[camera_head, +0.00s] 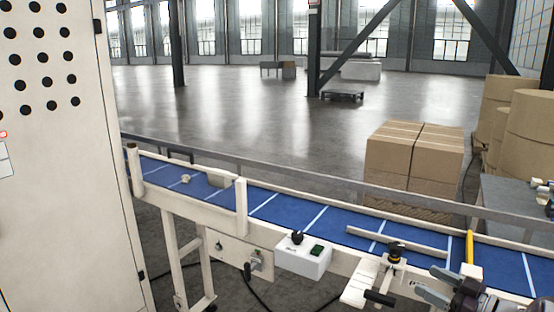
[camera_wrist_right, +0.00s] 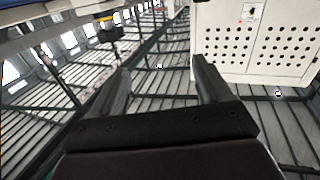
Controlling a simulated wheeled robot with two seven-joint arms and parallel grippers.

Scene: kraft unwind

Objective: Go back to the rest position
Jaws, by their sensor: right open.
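My right gripper (camera_head: 432,284) is at the bottom right of the head view, by the near side of the blue conveyor belt (camera_head: 330,217). In the right wrist view my right gripper (camera_wrist_right: 160,75) shows its two dark fingers spread apart, with nothing held between them. It appears to be in free space, apart from the conveyor. My left gripper is in neither view.
A white control box (camera_head: 303,262) and a black-knobbed clamp (camera_head: 395,252) sit on the conveyor's near side. A yellow post (camera_head: 469,248) stands near my right gripper. A perforated cabinet (camera_head: 70,170) fills the left. Stacked cartons (camera_head: 413,160) stand behind the belt.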

